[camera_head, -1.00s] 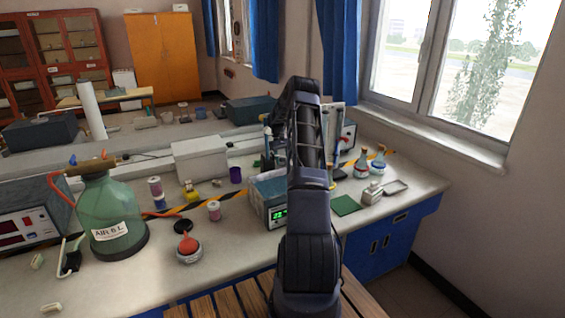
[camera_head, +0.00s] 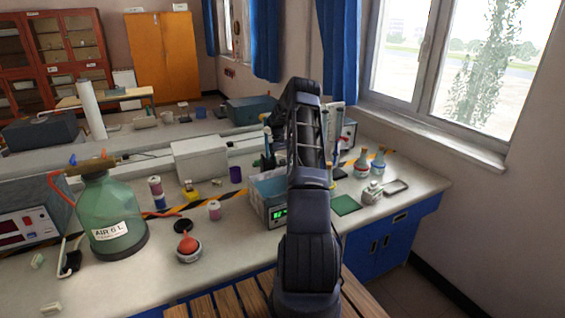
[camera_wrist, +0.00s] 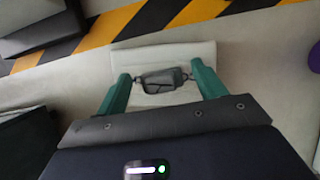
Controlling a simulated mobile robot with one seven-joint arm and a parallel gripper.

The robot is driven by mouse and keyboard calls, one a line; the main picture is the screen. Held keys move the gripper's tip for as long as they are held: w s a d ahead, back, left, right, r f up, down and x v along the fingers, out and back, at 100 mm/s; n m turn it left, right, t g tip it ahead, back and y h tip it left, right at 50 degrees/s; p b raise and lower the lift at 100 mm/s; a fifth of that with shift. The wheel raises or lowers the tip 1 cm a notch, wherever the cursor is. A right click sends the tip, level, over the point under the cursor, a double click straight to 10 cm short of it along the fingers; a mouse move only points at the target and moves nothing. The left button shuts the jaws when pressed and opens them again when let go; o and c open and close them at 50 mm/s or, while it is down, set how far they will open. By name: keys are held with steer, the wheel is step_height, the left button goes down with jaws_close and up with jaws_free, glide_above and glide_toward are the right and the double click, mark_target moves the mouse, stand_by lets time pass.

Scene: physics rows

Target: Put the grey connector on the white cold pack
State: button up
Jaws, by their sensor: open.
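In the wrist view, the grey connector (camera_wrist: 160,82) lies over the white cold pack (camera_wrist: 170,52), a pale flat pad on the bench. It appears to rest on the pad, though the exact contact cannot be seen. My gripper (camera_wrist: 160,70) is open, with one green finger on each side of the connector; small gaps seem to separate it from the fingers. The lower part of the pad is hidden by my gripper. In the head view, my arm hides the gripper, the connector and the pack.
Yellow-black tape (camera_wrist: 125,25) crosses the bench beyond the pack. A dark block (camera_wrist: 45,25) lies at upper left, and a purple cup (camera_head: 235,174) stands on the bench. A box with a green display (camera_head: 270,203) and a green bottle (camera_head: 110,220) stand left of my arm.

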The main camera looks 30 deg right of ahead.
steer(key=v, duration=1.2)
steer(key=s+a+r+t+h, duration=0.1)
steer(key=s+a+r, duration=0.4)
steer(key=r, duration=0.4)
steer(key=s+a+r+t, duration=0.1)
steer(key=s+a+r, duration=0.1)
steer(key=a+r, duration=0.5)
steer(key=s+a+r+t, duration=0.2)
steer(key=s+a+r, duration=0.7)
steer(key=s+r, duration=0.35)
steer(key=s+a+r+t, duration=0.15)
steer(key=s+a, duration=0.25)
steer(key=s, duration=0.6)
steer(key=s+a+f+t, duration=0.1)
steer(key=s+a+f, duration=0.2)
steer(key=s, duration=1)
steer(key=s+a+f+t+y, duration=0.1)
steer(key=s+a+f+t, duration=0.1)
steer(key=s, duration=1.2)
steer(key=shift+s+a+f, duration=0.3)
steer(key=shift+a+f, duration=0.2)
steer(key=shift+a, duration=0.3)
steer(key=shift+t, duration=0.25)
